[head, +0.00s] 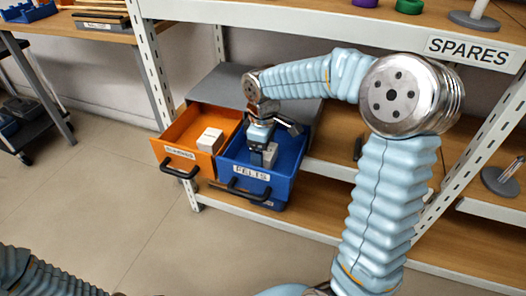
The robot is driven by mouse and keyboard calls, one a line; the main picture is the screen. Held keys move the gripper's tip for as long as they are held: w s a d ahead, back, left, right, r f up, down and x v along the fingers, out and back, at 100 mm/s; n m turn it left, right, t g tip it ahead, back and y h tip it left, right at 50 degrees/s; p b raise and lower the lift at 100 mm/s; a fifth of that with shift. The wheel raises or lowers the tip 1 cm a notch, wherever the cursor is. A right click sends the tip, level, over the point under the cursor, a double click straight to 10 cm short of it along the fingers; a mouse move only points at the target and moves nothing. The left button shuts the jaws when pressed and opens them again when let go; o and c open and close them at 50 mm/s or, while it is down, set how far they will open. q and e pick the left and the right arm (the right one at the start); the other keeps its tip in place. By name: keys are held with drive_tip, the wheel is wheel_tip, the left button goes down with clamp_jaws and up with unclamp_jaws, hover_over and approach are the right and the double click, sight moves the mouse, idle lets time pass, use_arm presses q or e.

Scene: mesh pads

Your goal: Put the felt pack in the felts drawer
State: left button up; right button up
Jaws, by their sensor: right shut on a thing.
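The felts drawer (238,174) is a blue drawer with a "FELTS" label and a black handle, pulled open on the lower shelf. My right gripper (265,146) reaches down inside it and is shut on a small pale block, which I take as the felt pack (270,155). The block is low in the drawer; I cannot tell whether it touches the floor. My gripper partly covers it. My left gripper is not in view; only part of a dark arm shows at the bottom left.
An open orange drawer (181,133) with a black handle stands just left of the blue one, with a white box (209,140) in it. A shelf marked "SPARES" (468,51) is above. The floor (110,185) at left is clear.

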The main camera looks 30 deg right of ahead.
drive_tip(key=shift+f, duration=0.15)
drive_tip(key=o, duration=1)
drive_tip(key=shift+r, duration=0.5)
wheel_tip(320, 180, up, 11)
drive_tip(key=p, duration=0.1)
drive_tip(key=shift+r+p, duration=0.2)
drive_tip(key=shift+p, duration=0.1)
